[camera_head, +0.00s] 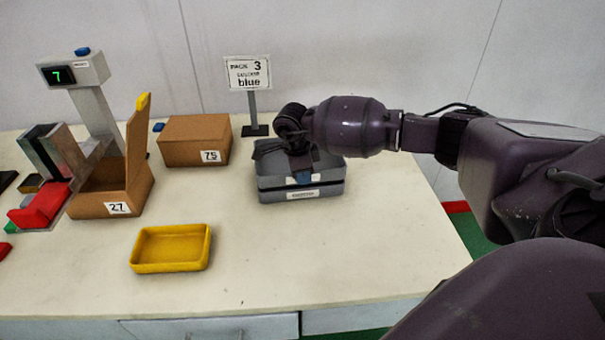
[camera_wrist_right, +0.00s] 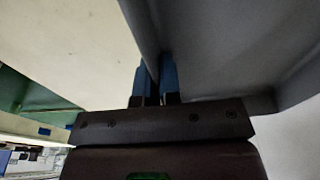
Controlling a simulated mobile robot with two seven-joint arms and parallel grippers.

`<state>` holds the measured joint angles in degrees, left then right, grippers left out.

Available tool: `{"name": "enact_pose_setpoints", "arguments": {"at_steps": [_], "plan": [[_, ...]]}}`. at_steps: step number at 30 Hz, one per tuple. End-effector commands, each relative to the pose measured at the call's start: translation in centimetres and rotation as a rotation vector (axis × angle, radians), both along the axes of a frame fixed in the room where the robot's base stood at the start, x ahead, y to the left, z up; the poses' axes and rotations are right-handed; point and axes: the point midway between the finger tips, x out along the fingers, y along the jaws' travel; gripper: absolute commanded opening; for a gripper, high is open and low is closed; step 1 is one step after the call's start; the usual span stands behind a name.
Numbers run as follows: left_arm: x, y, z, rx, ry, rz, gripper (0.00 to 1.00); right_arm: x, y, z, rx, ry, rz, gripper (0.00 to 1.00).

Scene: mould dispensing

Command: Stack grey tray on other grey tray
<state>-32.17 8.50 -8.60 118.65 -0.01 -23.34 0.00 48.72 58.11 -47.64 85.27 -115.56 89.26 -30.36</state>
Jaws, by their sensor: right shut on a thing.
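Two grey trays are at the middle of the table in the head view, one above the other. The upper grey tray (camera_head: 326,180) is aligned over the lower grey tray (camera_head: 326,194), with a dark line between them; I cannot tell whether they touch. My right gripper (camera_head: 303,176) is shut on the front wall of the upper tray. In the right wrist view, the blue fingertips (camera_wrist_right: 156,80) pinch the wall of the grey tray (camera_wrist_right: 235,50). The tray's inside is partly hidden by my right arm. My left gripper is not in view.
A yellow tray (camera_head: 171,267) lies at front left. A closed box marked 75 (camera_head: 195,148), an open box marked 27 (camera_head: 138,202) and a dispenser with a red part (camera_head: 40,207) stand left. A sign (camera_head: 247,73) stands behind the trays. The front middle table is clear.

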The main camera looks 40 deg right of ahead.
Motion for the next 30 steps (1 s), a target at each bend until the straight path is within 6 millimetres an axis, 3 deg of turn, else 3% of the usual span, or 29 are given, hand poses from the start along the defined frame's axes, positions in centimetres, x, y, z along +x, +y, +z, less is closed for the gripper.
{"name": "enact_pose_setpoints", "arguments": {"at_steps": [7, 13, 23, 30], "plan": [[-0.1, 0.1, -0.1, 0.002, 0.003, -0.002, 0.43, 0.0, 0.0, -0.3, 0.000, -0.001, 0.000, 0.00], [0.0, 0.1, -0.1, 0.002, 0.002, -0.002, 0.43, 0.0, 0.0, -0.3, 0.000, -0.001, 0.000, 0.31], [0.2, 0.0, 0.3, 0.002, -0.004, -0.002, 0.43, 0.0, 0.0, 0.1, 0.000, -0.002, -0.001, 0.31], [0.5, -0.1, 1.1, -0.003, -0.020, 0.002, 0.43, 0.2, 0.3, 3.4, 0.000, -0.006, 0.001, 0.31]]}}
